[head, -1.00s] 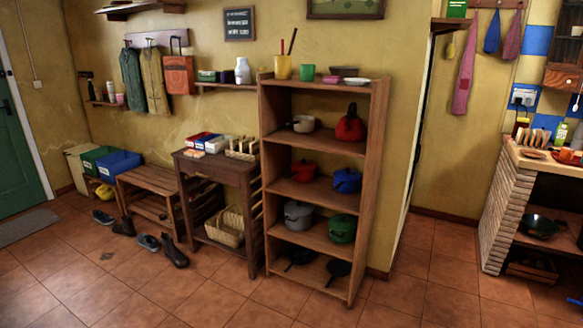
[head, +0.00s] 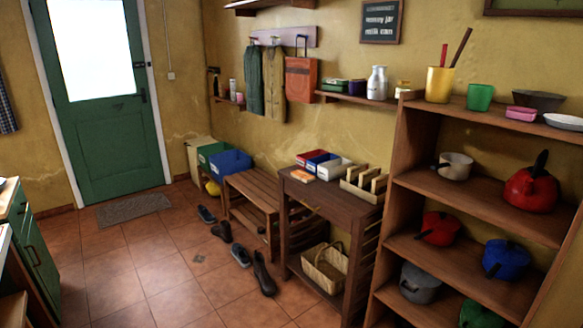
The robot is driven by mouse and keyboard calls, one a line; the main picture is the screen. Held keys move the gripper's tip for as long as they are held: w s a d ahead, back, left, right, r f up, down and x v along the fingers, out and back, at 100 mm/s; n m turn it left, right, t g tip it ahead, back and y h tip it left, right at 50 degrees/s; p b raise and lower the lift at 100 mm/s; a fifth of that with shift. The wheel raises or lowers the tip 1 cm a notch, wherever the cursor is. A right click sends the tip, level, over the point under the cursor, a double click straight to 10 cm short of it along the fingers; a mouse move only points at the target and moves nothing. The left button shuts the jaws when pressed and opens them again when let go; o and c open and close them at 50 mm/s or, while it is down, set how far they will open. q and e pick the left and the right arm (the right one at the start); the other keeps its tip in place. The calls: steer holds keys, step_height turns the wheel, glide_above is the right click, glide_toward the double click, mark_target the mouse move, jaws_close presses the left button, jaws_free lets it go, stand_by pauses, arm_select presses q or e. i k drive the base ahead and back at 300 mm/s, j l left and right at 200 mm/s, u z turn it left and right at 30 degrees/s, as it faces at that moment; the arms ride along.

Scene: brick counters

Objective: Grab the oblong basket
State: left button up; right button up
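An oblong woven basket (head: 318,273), light tan with a handle, sits on the low shelf of a dark wooden side table (head: 329,206). It stands between the table's legs, under the tabletop, and its near side shows in the head view. Neither of my grippers is in view.
A tall open shelf (head: 490,205) with pots stands right of the table. A slatted bench (head: 252,190) stands to its left. Several shoes (head: 240,255) lie on the tiles in front. A green cabinet (head: 30,240) is at the left edge. The tiled floor (head: 140,265) between is mostly clear.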

mark_target(327, 267)
steer(key=i+j+u, duration=0.15)
steer(key=i+u, duration=0.35)
steer(key=i+l+u, duration=0.1)
steer(key=i+u, duration=0.35)
steer(key=i+j+z, duration=0.15)
steer(key=i+z, duration=0.2)
steer(key=i, duration=0.15)
steer(key=i+j+z, duration=0.3)
steer(key=i, duration=0.2)
